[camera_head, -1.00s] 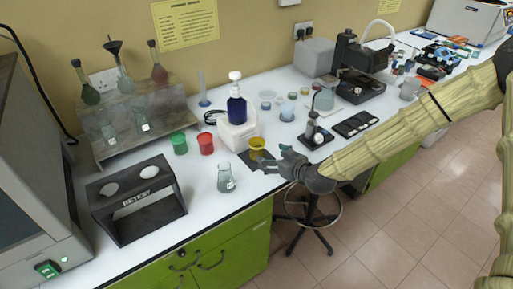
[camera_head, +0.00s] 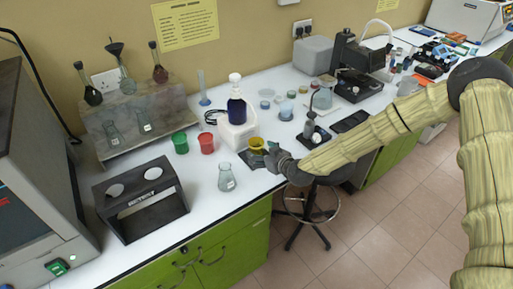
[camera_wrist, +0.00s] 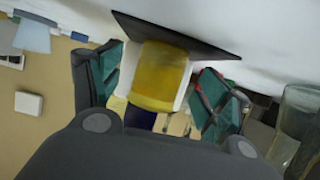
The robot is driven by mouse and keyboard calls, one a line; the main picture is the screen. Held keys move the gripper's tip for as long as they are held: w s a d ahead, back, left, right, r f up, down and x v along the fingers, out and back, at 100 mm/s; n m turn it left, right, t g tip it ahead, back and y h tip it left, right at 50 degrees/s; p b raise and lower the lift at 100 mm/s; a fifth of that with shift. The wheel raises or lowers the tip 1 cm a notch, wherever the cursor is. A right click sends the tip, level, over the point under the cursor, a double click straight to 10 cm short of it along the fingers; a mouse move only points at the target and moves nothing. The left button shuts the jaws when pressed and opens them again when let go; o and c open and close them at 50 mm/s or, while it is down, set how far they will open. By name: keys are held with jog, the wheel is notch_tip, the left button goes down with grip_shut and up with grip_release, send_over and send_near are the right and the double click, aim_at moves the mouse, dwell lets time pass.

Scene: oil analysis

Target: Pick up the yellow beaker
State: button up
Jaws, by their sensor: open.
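The yellow beaker (camera_head: 256,145) stands on a dark square pad (camera_head: 262,158) near the front edge of the white bench. My gripper (camera_head: 268,153) is right beside it, reaching in from the front right. In the wrist view the yellow beaker (camera_wrist: 160,75) lies between the two open teal-padded fingers of my gripper (camera_wrist: 160,88). Gaps show on both sides, so the fingers do not visibly clamp it. The dark pad (camera_wrist: 185,36) shows behind it, with the picture tilted over.
A glass flask (camera_head: 226,178) stands left of the beaker. A white device with a blue bottle (camera_head: 236,112) is behind it. Red (camera_head: 206,143) and green (camera_head: 180,143) beakers stand to the left. A small instrument (camera_head: 312,132) is at the right.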

aim_at(259, 145)
jog(key=shift+x, duration=0.85)
jog(key=shift+s, duration=0.1)
jog(key=shift+c, duration=0.3)
jog(key=c, duration=1.2)
jog(key=shift+o, duration=0.2)
jog(key=shift+r, duration=0.25)
jog(key=shift+r+b, duration=0.9)
jog(key=shift+r, duration=0.5)
jog(key=shift+c, duration=0.2)
jog(key=s+d+r+b, duration=0.1)
jog(key=s+d+b, duration=0.4)
jog(key=s, duration=0.9)
jog(key=shift+d+r, duration=0.3)
jog(key=shift+d, duration=0.7)
jog(key=shift+s, duration=0.2)
